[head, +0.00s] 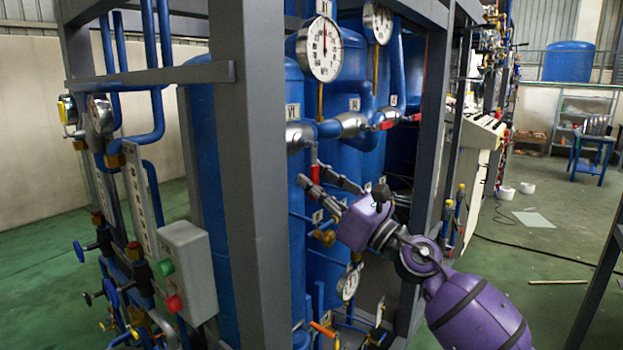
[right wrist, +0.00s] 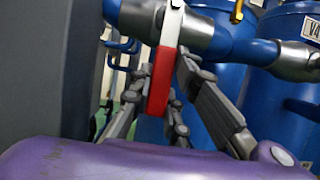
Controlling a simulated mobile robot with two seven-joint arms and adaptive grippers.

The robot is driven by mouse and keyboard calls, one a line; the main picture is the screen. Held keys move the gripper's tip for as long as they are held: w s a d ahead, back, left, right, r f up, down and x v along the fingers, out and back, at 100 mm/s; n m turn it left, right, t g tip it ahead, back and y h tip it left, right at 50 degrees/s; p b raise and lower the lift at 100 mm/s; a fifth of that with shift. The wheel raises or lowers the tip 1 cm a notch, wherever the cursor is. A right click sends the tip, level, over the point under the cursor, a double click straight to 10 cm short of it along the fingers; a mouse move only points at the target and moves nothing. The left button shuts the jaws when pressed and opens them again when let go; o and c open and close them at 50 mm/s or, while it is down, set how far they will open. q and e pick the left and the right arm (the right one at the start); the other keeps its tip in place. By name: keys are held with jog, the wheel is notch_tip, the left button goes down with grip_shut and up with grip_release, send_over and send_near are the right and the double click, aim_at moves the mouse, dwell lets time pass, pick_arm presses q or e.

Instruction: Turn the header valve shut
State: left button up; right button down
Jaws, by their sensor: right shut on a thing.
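The header valve has a silver body (head: 300,136) on the blue horizontal pipe, below a large round gauge. Its lever handle (head: 315,172), with a red grip, hangs straight down from the valve, across the pipe. My right gripper (head: 311,178) comes from the lower right and is shut on this handle. In the right wrist view the red grip (right wrist: 161,82) stands between the two fingers, and the silver valve body (right wrist: 142,17) is above it. The handle's lower end is partly hidden by the gripper. My left gripper is not in view.
A thick grey frame post (head: 247,180) stands just left of the valve. A second silver valve (head: 351,124) with a red handle (head: 384,125) sits further along to the right. Blue tanks (head: 330,90) stand behind. A grey box (head: 187,268) with green and red buttons is at left.

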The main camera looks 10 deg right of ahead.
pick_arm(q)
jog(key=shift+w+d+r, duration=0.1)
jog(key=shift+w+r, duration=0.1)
pick_arm(e)
jog(key=shift+a+f, duration=0.15)
jog(key=c, duration=1.6)
grip_release()
jog(key=shift+s, duration=0.1)
jog(key=shift+c, duration=0.2)
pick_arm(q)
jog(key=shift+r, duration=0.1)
pick_arm(e)
jog(key=v, duration=1.2)
jog(key=shift+r, duration=0.2)
